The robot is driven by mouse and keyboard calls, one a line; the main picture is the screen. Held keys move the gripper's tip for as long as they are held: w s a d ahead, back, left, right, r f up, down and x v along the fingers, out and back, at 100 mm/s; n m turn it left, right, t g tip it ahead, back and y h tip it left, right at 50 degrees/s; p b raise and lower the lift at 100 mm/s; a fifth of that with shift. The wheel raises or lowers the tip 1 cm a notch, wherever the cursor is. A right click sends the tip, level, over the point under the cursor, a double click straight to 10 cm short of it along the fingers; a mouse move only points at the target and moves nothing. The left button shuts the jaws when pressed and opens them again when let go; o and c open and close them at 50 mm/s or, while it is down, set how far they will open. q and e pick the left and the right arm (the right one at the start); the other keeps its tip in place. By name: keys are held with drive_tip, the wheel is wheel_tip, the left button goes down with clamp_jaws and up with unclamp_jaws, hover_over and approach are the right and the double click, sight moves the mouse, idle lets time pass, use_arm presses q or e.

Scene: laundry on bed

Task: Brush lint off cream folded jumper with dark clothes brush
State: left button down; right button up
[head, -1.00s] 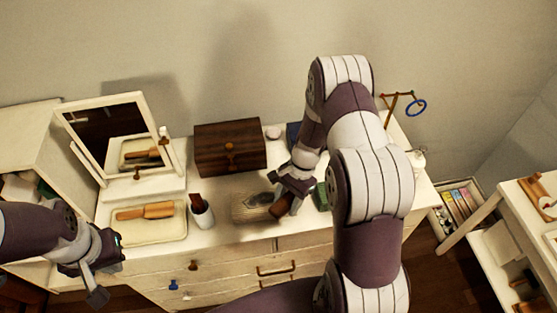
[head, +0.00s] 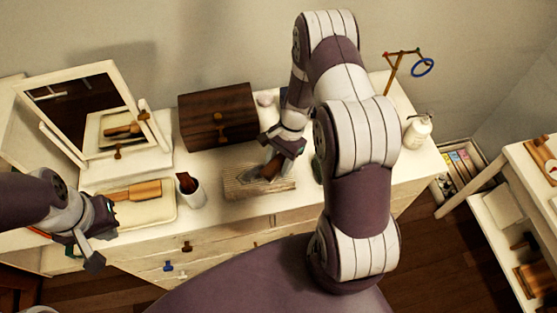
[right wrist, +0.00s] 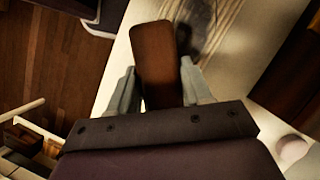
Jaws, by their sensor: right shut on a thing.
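The cream folded jumper (head: 238,186) lies on the white dresser top; it looks ribbed, and a dark patch shows on it. It also shows at the top of the right wrist view (right wrist: 228,22). My right gripper (head: 274,158) is shut on the dark brown clothes brush (right wrist: 158,55) and holds it over the jumper. In the head view the brush (head: 271,168) is partly hidden by the gripper, and I cannot tell whether it touches the cloth. My left gripper (head: 100,248) is empty, with its fingers apart, in front of the dresser's left end.
Left of the jumper stand a white cup (head: 192,194) with a brown item, a tray (head: 165,212) with a wooden brush, and a mirror (head: 75,110). A dark wooden box (head: 217,112) is behind. A pump bottle (head: 418,132) and a hoop stand (head: 392,72) are at right.

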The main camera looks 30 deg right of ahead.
drive_tip(key=shift+s+r, duration=0.15)
drive_tip(key=shift+s, duration=0.05)
drive_tip(key=shift+w, duration=0.1)
drive_tip(key=shift+f, duration=0.35)
drive_tip(key=shift+f+b, duration=0.7)
drive_tip(key=shift+a, duration=0.1)
